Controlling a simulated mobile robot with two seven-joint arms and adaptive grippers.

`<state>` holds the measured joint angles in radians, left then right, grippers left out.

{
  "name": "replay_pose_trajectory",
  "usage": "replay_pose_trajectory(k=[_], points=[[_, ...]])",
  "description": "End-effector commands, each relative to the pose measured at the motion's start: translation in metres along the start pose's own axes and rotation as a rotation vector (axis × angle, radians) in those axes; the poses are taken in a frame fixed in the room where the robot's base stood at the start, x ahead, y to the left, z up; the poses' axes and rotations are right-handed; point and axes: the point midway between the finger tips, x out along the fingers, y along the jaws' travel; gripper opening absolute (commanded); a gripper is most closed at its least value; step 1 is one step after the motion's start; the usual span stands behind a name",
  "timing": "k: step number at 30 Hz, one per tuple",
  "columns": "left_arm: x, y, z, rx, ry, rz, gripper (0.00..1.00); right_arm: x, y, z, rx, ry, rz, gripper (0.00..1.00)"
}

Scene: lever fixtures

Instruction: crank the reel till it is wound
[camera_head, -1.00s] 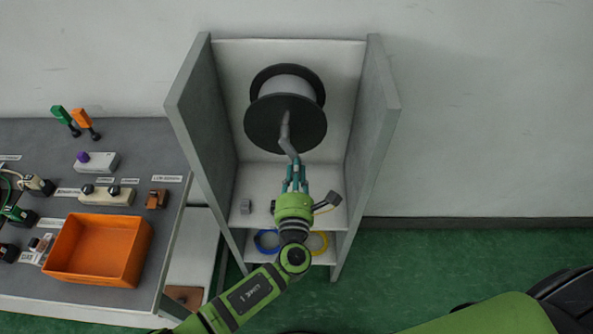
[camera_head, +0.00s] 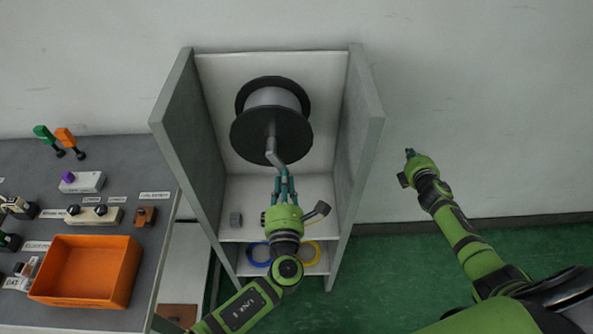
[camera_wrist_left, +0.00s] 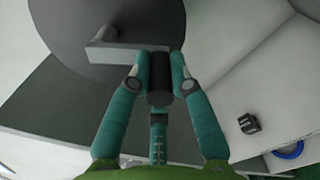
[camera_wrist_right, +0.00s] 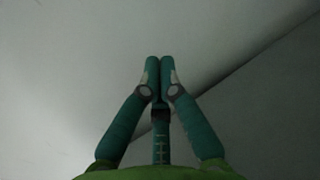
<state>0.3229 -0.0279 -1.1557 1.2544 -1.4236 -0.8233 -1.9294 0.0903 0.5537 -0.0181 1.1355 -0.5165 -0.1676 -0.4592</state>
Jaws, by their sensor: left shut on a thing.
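The reel (camera_head: 246,138) has dark round flanges and a grey drum (camera_head: 272,97); it sits in the upper part of a grey open cabinet. Its grey crank (camera_head: 272,146) points downward from the hub, slightly to the right. My left gripper (camera_head: 283,180) is below the hub, shut on the dark crank handle (camera_wrist_left: 160,82) seen between its fingers in the left wrist view. In the head view the fingers largely hide the handle. My right gripper (camera_head: 409,153) is right of the cabinet, near the wall. In the right wrist view its fingertips (camera_wrist_right: 159,78) are together and empty.
The cabinet's side walls (camera_head: 361,135) stand close on both sides of the reel. A small grey block (camera_head: 236,220) is on the shelf, with blue (camera_head: 257,254) and yellow (camera_head: 311,252) rings below. A bench with an orange bin (camera_head: 85,271) is at left. Floor at right is clear.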

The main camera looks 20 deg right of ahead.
Motion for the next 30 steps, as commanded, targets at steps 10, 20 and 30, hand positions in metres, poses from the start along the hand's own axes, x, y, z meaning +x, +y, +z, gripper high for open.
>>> replay_pose_trajectory(k=[10, 20, 30], points=[[0.003, 0.004, 0.004, 0.0, -0.007, 0.01, 0.0, -0.032, 0.312, -0.016, -0.554, 0.009, 0.58, 0.0], [0.003, 0.004, 0.004, -0.001, -0.008, 0.01, 0.0, -0.139, 0.355, -0.263, -1.112, 0.681, 0.994, 0.0], [0.003, 0.004, 0.004, 0.0, -0.008, 0.011, 0.0, -0.236, 0.235, -0.356, -1.83, 1.405, 0.951, 0.0]])
